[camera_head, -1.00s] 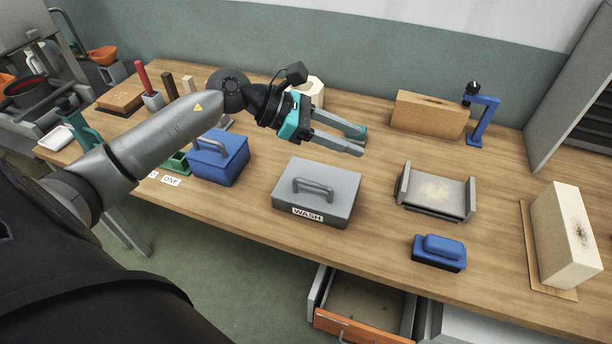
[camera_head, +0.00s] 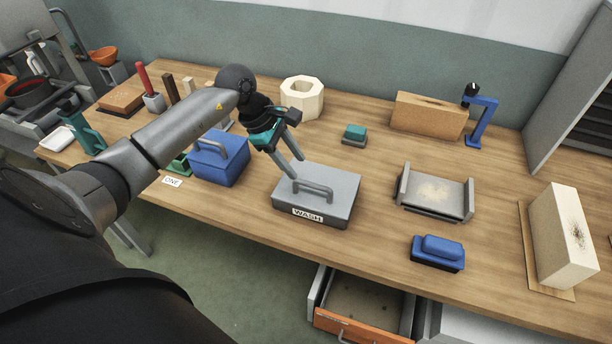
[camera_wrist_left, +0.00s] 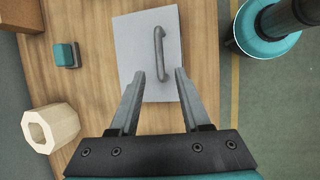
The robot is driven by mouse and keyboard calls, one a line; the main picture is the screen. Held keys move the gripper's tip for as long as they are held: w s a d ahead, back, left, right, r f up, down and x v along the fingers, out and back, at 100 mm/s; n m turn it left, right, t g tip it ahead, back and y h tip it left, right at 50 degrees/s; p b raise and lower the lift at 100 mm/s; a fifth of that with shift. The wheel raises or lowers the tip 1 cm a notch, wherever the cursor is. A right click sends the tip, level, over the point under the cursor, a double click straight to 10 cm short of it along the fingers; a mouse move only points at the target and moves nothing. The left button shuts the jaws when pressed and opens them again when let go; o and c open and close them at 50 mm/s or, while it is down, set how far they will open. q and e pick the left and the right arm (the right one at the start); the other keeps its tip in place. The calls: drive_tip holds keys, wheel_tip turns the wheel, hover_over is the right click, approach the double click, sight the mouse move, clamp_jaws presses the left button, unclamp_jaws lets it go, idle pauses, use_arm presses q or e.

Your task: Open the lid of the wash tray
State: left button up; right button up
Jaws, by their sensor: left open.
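The wash tray (camera_head: 340,213) is a grey box with a "WASH" label on its front, on the middle of the table. Its grey lid (camera_head: 335,182) is shut and has a bar handle (camera_head: 313,191) on top. My left gripper (camera_head: 296,169) is over the lid's back-left part, fingers pointing down. In the left wrist view the open fingers (camera_wrist_left: 158,75) spread over the near end of the lid (camera_wrist_left: 138,40). The handle (camera_wrist_left: 159,52) lies lengthwise between and ahead of the fingertips there. Contact cannot be told. My right gripper is not in view.
A blue lidded box (camera_head: 220,163) stands close on the left. A cream octagonal ring (camera_head: 302,97) and a small teal-topped block (camera_head: 354,134) are behind. A grey cradle (camera_head: 434,194) and a blue brush-like block (camera_head: 438,252) are at right. An open drawer (camera_head: 362,310) juts out below.

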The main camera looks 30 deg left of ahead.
sight(310, 184)
use_arm(q)
drive_tip(key=x, duration=0.7)
drive_tip(key=shift+c, duration=0.2)
clamp_jaws()
idle(1.2)
